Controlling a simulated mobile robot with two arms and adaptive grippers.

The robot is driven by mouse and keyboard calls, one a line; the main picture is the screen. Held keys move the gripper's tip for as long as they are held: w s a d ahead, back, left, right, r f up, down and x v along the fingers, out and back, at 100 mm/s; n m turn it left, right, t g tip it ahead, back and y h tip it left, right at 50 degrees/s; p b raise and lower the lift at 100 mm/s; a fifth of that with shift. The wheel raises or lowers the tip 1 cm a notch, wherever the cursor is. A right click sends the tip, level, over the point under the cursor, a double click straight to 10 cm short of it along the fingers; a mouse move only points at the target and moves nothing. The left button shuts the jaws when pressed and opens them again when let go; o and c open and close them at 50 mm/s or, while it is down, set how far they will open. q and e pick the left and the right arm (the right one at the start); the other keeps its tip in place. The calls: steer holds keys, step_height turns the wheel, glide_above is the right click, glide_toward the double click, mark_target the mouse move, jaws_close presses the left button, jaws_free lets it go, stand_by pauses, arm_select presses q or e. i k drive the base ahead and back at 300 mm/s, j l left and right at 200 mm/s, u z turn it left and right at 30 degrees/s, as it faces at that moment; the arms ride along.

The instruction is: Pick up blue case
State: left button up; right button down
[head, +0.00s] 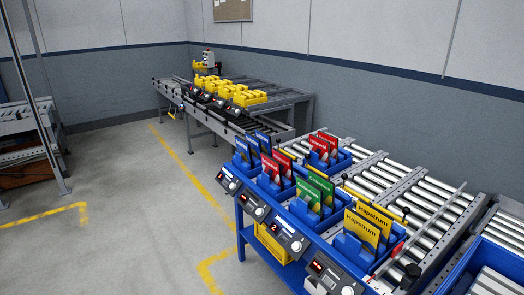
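Thin blue cases (242,149) stand upright in a blue bin at the left end of the near workstation, in the middle of the head view. More blue cases (263,139) stand just behind and to the right. Their lower parts are hidden by the bin. Neither of my grippers shows in the view, so nothing is seen touching the cases.
Red cases (270,165), green cases (308,193) and yellow cases (358,226) stand in neighbouring blue bins. Control boxes (289,236) line the front edge. A roller conveyor (410,197) runs behind. Open floor (125,220) lies to the left.

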mark_target(243, 148)
steer(key=z, duration=1.8)
steer(key=u, duration=0.25)
steer(key=i+j+u, duration=0.25)
steer(key=j+u, duration=0.15)
steer(key=i+j+u, duration=0.35)
steer(key=j, duration=0.15)
